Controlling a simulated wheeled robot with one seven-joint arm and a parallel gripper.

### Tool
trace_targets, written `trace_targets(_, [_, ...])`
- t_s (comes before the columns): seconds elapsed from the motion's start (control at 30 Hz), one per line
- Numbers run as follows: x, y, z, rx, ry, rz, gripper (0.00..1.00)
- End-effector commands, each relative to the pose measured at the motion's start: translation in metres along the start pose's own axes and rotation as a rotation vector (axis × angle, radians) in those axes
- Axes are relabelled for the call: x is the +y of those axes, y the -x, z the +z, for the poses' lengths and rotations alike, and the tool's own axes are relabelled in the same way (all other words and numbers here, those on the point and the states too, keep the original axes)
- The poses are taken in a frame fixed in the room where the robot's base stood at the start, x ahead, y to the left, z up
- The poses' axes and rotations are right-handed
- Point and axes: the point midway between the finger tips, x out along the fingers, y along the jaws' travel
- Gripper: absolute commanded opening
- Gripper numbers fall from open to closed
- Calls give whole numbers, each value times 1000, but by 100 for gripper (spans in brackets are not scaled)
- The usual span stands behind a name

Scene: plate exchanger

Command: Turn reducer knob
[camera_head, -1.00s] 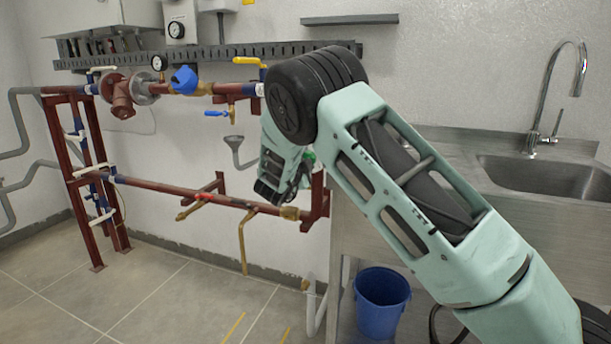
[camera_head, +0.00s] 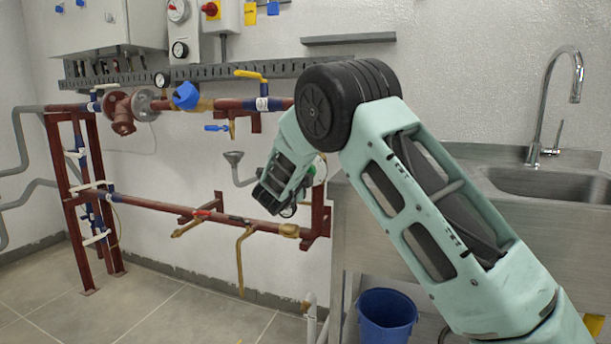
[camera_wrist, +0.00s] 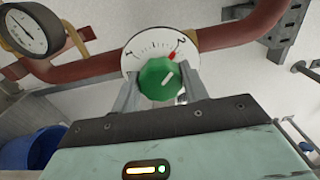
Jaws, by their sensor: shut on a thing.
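The reducer knob (camera_wrist: 160,79) is a round green knob with a white pointer line, seen in the wrist view. A white dial plate (camera_wrist: 150,48) with marks 1 and 2 and a red mark near the 2 sits behind it. The white pointer leans to the upper right, towards the 2. My gripper (camera_wrist: 162,88) is shut on the knob, with one grey finger on each side. In the head view my gripper (camera_head: 275,195) is at the lower red pipe's right end. My arm hides most of the knob there.
A round pressure gauge (camera_wrist: 34,30) stands left of the dial in the wrist view. A red pipe (camera_head: 165,202) runs along the wall. A blue bucket (camera_head: 386,318) stands under the steel sink (camera_head: 555,185). The floor in front of the pipes is clear.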

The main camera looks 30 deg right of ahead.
Motion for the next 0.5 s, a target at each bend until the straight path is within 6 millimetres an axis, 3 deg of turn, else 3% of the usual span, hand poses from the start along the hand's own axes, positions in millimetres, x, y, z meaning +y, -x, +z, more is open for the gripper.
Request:
trace_targets(0.17, [1, 0, 0, 1, 2, 2, 21])
trace_targets(0.2, [1, 0, 0, 1, 2, 2, 55])
trace_targets(0.23, [1, 0, 0, 1, 2, 2, 63])
trace_targets(0.5, [0, 0, 0, 0, 2, 1, 66])
